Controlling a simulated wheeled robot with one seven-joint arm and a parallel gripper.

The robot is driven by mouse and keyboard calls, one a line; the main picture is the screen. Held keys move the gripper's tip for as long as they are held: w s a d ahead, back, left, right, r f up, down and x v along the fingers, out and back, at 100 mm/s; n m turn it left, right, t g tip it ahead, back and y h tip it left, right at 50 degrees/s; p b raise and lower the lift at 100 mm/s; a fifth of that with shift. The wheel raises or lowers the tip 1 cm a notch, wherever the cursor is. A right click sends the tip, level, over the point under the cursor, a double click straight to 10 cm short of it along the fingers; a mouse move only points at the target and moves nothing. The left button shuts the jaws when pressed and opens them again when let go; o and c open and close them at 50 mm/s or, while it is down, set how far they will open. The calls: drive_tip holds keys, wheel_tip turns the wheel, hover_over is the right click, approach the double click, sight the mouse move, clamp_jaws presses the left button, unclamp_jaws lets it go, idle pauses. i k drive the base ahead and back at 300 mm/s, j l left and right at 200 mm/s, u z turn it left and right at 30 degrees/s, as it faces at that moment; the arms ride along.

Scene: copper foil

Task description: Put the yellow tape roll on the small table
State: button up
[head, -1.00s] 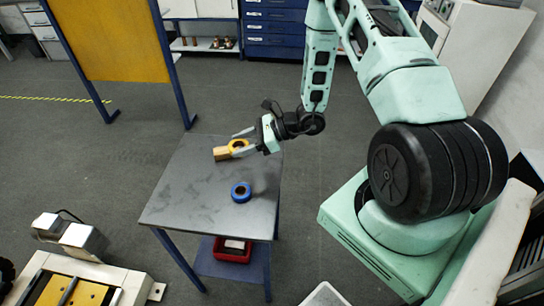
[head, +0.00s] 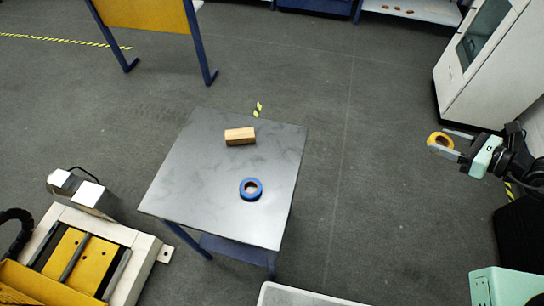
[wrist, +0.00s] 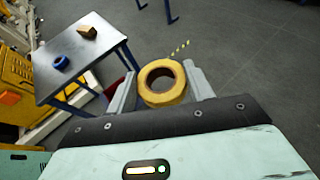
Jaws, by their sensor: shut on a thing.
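The yellow tape roll (head: 440,141) is held between the fingers of my gripper (head: 452,143), at the right of the head view, well off the table and over the floor. In the wrist view the yellow tape roll (wrist: 161,83) sits between both fingers. The small table (head: 184,180) has a grey metal top and blue legs and stands at the middle of the head view. It also shows at the upper left of the wrist view (wrist: 88,62). A blue tape roll (head: 251,189) and a wooden block (head: 240,136) lie on it.
A machine with a yellow bed (head: 75,262) stands left of the table. A white cabinet (head: 500,75) is at the upper right, near my gripper. A yellow board on blue legs (head: 145,16) stands behind. The floor (head: 370,150) between table and gripper is clear.

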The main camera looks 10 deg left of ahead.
sight(193, 176)
drive_tip(key=k+j, duration=0.1)
drive_tip(key=j, duration=0.35)
drive_tip(key=k+j, duration=0.1)
drive_tip(key=j, duration=0.35)
drive_tip(key=k+j, duration=0.1)
drive_tip(key=j, duration=0.35)
drive_tip(key=k+j, duration=0.1)
drive_tip(key=j, duration=0.3)
drive_tip(key=k+j, duration=0.1)
drive_tip(key=j, duration=0.35)
drive_tip(key=k+j, duration=0.1)
drive_tip(key=j, duration=0.35)
